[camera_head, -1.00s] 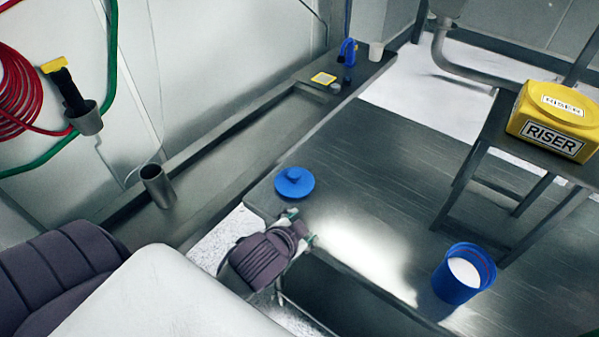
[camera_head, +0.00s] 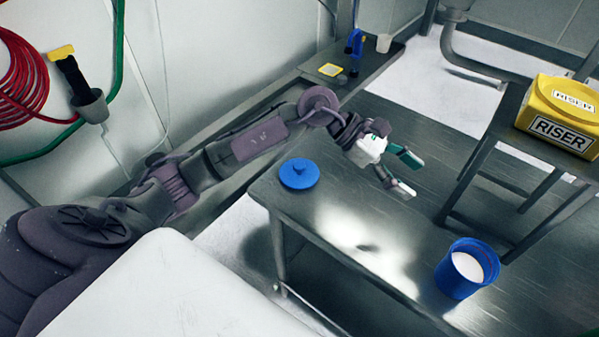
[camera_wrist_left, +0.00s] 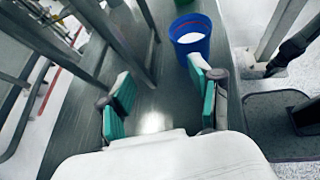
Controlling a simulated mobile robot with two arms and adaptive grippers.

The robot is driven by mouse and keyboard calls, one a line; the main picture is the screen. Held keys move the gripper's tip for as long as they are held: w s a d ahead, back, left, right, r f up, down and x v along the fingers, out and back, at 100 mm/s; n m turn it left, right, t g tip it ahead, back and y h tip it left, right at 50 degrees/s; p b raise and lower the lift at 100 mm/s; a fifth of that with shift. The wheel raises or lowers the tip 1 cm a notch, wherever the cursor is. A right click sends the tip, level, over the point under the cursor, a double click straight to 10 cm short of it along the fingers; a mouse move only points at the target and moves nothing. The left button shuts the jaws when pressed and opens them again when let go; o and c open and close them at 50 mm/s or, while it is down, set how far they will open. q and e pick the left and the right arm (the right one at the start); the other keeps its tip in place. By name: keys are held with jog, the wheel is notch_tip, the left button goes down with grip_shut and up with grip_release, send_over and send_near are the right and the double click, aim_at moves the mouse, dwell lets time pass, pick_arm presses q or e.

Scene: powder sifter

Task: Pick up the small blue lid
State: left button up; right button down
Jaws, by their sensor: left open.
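The small blue lid (camera_head: 299,174), round with a knob on top, lies on the metal table near its left corner. My left gripper (camera_head: 408,174) is open and empty above the table, to the right of the lid and apart from it. In the left wrist view the gripper's green-padded fingers (camera_wrist_left: 160,105) are spread over bare table. The lid does not show in that view. My right gripper is not in view.
A blue container (camera_head: 466,268) of white powder stands at the table's right; it also shows in the left wrist view (camera_wrist_left: 190,40). A yellow RISER box (camera_head: 558,118) sits on a raised stand (camera_head: 487,150). A metal ledge (camera_head: 375,68) holds small items at the back.

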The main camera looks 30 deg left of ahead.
pick_arm(q)
jog(key=w+a+f+m+y, duration=0.25)
jog(key=a+y, duration=0.35)
jog(key=a, duration=0.6)
jog(key=g+y, duration=0.2)
jog(key=y, duration=0.4)
send_near(299, 164)
jog(key=shift+n, duration=0.25)
jog(key=f+p, duration=0.1)
jog(key=f, duration=0.1)
jog(key=f+p, duration=0.1)
jog(key=f, duration=0.2)
jog(key=shift+w+d, duration=0.1)
jog(key=shift+d, duration=0.15)
notch_tip(299, 164, down, 5)
jog(key=p, duration=0.2)
jog(key=shift+p, duration=0.3)
jog(key=shift+f, duration=0.15)
grip_shut()
